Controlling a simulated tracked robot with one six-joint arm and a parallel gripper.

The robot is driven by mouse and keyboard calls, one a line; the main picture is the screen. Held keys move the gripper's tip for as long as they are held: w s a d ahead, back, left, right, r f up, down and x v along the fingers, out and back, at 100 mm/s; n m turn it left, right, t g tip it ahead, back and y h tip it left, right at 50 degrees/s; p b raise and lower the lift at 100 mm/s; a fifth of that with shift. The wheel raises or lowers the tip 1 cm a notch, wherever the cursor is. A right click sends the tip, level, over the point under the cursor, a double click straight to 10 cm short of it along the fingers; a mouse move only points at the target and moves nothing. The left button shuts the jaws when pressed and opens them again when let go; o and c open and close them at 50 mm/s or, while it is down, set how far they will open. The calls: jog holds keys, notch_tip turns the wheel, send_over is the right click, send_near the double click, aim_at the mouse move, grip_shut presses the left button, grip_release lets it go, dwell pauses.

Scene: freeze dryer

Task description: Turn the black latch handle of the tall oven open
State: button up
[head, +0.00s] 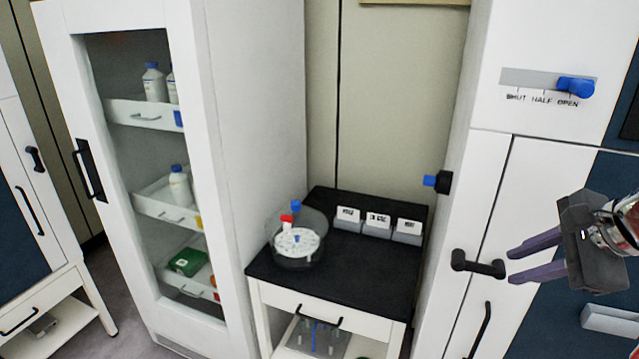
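A black latch handle (478,264) sits on the front of the tall white unit (492,180) at the right. Its lever lies roughly level, pointing right from its mount. My gripper (511,267) is at the right, its two purple fingers pointing left toward the lever's right end. The fingers are apart with nothing between them. A small gap shows between the fingertips and the lever in the picture; the depth between them is hard to tell.
A blue slider (575,87) stands at OPEN above the latch. A black vertical handle (481,330) is below it. A black-topped cart (345,265) holds a round device (298,245) and three labelled boxes (377,225). A glass-door cabinet (215,60) stands left.

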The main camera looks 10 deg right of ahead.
aim_at(484, 268)
jog(key=d+r, duration=0.1)
jog(key=d+r+m, duration=0.1)
jog(key=shift+s+d+r+t+h, duration=0.1)
jog(key=shift+s+r+t+h, duration=0.2)
jog(key=shift+s+t, duration=0.1)
jog(key=shift+w, duration=0.1)
jog(key=x, duration=1.4)
jog(key=shift+c, duration=0.4)
grip_shut()
